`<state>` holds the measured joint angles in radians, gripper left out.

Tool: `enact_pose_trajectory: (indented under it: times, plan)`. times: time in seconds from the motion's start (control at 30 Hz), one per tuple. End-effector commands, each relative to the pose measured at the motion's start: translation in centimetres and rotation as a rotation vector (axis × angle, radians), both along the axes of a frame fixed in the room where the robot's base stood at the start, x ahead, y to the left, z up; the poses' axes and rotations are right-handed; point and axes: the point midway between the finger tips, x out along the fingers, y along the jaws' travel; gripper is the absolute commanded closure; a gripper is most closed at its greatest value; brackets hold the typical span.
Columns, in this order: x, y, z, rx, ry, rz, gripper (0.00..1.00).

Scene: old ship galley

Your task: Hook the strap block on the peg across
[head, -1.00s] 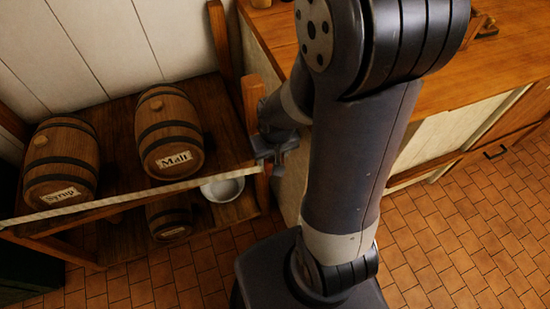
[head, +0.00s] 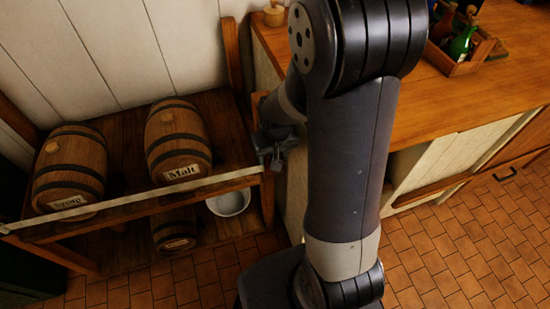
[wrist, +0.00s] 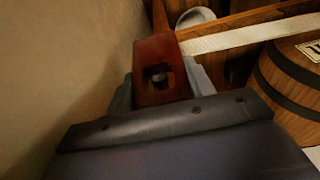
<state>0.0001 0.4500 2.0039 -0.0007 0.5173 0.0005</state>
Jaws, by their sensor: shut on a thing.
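My gripper (head: 277,160) is at the right front post of the barrel rack, shut on the strap block. The block (wrist: 157,55) is red-brown with a hole through it and shows between the fingers in the wrist view. The pale woven strap (head: 150,193) runs from the left end of the rack across its front to the gripper; it also shows in the wrist view (wrist: 250,34).
Syrup (head: 70,168) and Malt (head: 177,142) barrels lie on the rack's upper shelf. A smaller barrel (head: 174,230) and a white bowl (head: 229,203) are below. A wooden counter (head: 480,90) with a bottle crate (head: 462,62) stands right. The tiled floor (head: 450,240) in front is open.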

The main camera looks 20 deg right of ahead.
Motion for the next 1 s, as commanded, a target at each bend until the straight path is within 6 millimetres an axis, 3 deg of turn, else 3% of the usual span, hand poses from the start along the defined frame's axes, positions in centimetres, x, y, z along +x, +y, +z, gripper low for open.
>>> enact_pose_trajectory:
  times: [0.37,1.0]
  plan:
    - [1.8,0.0,-0.9,0.000,-0.001,0.000,0.72]
    - [2.1,0.0,-1.2,0.000,-0.001,0.000,0.72]
